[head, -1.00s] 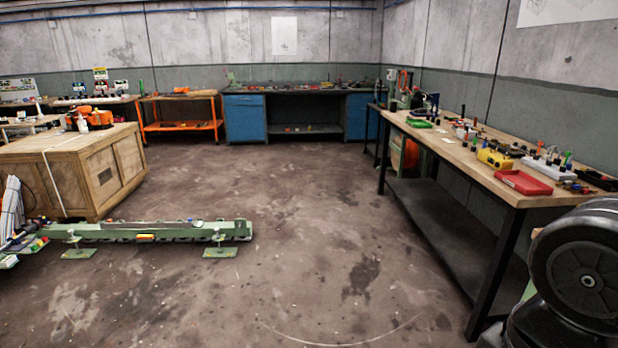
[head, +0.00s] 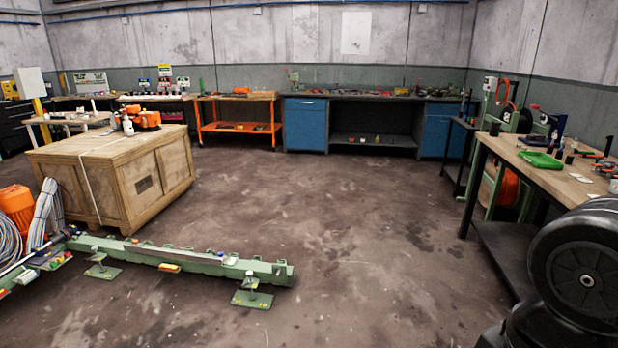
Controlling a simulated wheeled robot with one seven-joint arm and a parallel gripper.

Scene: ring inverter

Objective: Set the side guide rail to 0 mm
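A long green machine beam (head: 190,259) lies low over the floor at the lower left, on flat green feet. A thin grey rail-like strip (head: 165,246) runs along its top. I cannot tell whether this is the side guide rail, and no scale or setting can be read. My gripper is not in view. Only a black rounded part of my arm (head: 585,275) shows at the lower right, well apart from the beam.
A wooden crate (head: 150,185) stands behind the beam. A wooden-topped workbench (head: 560,178) is at the right. Blue cabinets (head: 306,125) and an orange trolley (head: 237,128) line the back wall. An orange motor (head: 17,208) stands far left. The middle floor is clear.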

